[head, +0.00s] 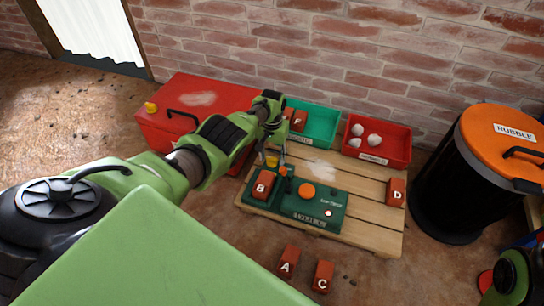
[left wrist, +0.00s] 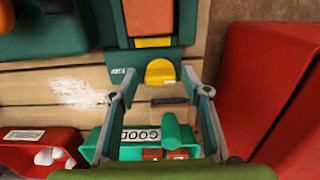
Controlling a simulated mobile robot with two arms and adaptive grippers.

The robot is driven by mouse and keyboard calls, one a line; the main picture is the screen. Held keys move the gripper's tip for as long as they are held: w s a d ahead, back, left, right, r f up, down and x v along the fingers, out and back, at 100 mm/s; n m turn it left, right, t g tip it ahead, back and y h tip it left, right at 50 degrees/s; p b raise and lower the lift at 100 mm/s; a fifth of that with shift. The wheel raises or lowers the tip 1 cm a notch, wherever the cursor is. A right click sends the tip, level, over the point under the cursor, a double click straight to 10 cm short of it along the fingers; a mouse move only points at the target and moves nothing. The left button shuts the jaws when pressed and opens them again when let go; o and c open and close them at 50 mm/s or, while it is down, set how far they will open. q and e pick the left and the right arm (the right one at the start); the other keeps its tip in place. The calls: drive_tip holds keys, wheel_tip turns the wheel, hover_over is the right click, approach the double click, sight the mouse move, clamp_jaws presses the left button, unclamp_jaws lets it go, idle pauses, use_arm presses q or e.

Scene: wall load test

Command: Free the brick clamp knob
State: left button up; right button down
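A green test machine (head: 318,210) stands on a wooden pallet, with the orange-red brick B (head: 263,185) in its left part. A yellow knob (head: 271,162) sits at the machine's back end behind brick B; it also shows in the left wrist view (left wrist: 160,72). My left gripper (left wrist: 160,76) points down above this end. Its two fingers are apart, one on each side of the knob, with nothing held. I cannot tell whether the fingertips are level with the knob. Brick B (left wrist: 149,16) shows at the top of the wrist view. My right gripper is not in view.
The pallet (head: 375,225) also bears brick D (head: 396,192). Bricks A (head: 288,262) and C (head: 322,277) lie on the floor in front. Behind are a green bin (head: 320,127) and a red bin (head: 400,140). A red chest (head: 190,110) stands left, a rubble barrel (head: 450,190) right.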

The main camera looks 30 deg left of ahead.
sight(272, 158)
use_arm(q)
drive_tip(key=shift+r, duration=0.1)
idle(0.3)
drive_tip(key=shift+w+r, duration=0.1)
drive_tip(key=shift+r, duration=0.65)
wheel_tip(272, 158, up, 10)
drive_tip(key=shift+r, duration=0.15)
